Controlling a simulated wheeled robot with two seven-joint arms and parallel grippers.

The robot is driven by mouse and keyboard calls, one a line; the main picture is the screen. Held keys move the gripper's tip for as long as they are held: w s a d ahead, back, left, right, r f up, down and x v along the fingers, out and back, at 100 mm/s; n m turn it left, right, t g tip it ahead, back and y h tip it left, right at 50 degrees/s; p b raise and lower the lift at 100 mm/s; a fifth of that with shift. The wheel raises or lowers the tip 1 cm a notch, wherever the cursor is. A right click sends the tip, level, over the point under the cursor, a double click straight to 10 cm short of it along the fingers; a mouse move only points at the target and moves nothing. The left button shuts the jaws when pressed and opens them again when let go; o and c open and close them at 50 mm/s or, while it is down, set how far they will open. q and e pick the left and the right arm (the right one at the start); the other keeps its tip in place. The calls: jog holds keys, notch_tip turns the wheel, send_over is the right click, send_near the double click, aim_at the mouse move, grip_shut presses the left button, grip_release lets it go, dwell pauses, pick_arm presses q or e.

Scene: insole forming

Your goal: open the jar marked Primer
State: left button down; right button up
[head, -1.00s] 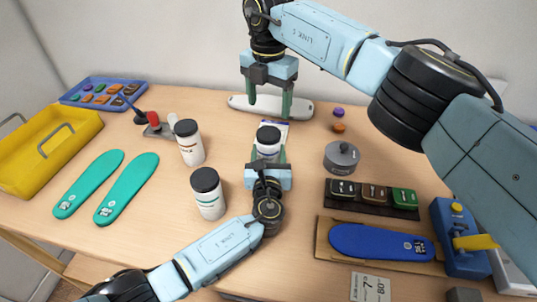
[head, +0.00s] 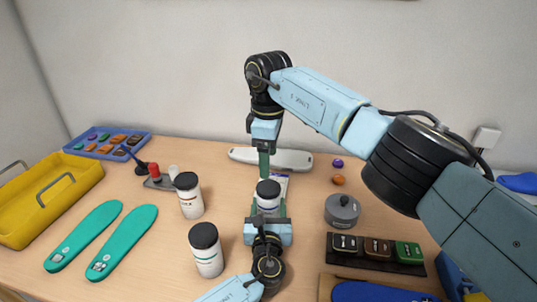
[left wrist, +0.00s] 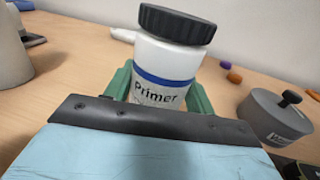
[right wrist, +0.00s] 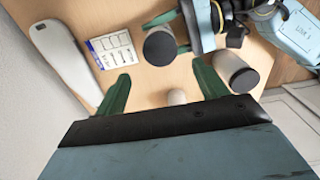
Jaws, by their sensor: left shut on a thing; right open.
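The jar marked Primer (left wrist: 165,75) is white with a blue band and a ridged black lid (left wrist: 177,24) seated on top. In the head view the jar (head: 268,203) stands upright mid-table. My left gripper (head: 267,222) is shut around its body, with green fingers on both sides. My right gripper (head: 264,163) is open and empty, pointing down above and just behind the jar. In the right wrist view its two green fingers (right wrist: 162,88) are spread apart, with the black lid (right wrist: 160,48) beyond them and not between them.
Two other black-lidded jars (head: 188,196) (head: 206,251) stand left of the Primer jar. A grey lidded pot (head: 342,210) is to its right. A white elongated object (head: 271,158) and a printed card (head: 281,183) lie behind it. Teal insoles (head: 122,243) lie at left.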

aim_at(268, 187)
jog(key=shift+f, duration=3.95)
